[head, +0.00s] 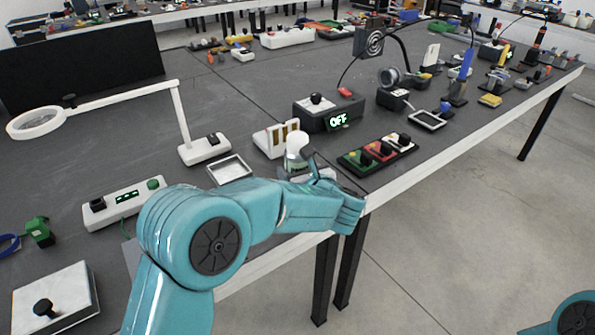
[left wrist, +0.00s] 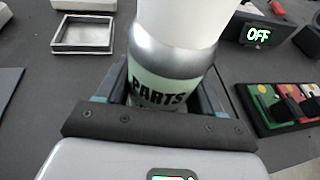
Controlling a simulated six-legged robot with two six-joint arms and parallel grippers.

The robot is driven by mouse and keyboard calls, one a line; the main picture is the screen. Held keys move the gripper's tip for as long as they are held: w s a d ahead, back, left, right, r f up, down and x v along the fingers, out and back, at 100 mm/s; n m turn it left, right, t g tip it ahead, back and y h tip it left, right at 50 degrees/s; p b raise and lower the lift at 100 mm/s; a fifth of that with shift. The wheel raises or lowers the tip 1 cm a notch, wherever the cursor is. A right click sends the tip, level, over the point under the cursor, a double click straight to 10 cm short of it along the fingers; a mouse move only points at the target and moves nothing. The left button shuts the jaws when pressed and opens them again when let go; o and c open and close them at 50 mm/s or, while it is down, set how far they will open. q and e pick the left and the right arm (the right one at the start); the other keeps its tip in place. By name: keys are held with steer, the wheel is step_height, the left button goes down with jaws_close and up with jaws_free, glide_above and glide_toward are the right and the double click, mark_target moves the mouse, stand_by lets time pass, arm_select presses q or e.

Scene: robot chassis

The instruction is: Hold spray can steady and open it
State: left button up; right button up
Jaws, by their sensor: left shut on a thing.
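The spray can (head: 296,146) stands near the front edge of the table in the head view, with a white cap on top. In the left wrist view the spray can (left wrist: 160,85) fills the middle, with a white cap, a silver shoulder and a pale green label reading "PARTS". My left gripper (left wrist: 163,92) has a finger on each side of the can's body and is shut on it. In the head view my left arm hides the lower can and most of the gripper. My right gripper is out of view; only a teal piece of my right arm shows at bottom right.
A black box with a lit "OFF" sign (head: 338,120) stands behind the can. A panel with coloured switches (head: 378,155) is to its right, a shallow tray (head: 230,170) and magnifier lamp (head: 205,148) to its left. The table's front edge runs close by.

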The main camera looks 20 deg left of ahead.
arm_select(q)
step_height(320, 180, up, 20)
steer(key=p, duration=0.3)
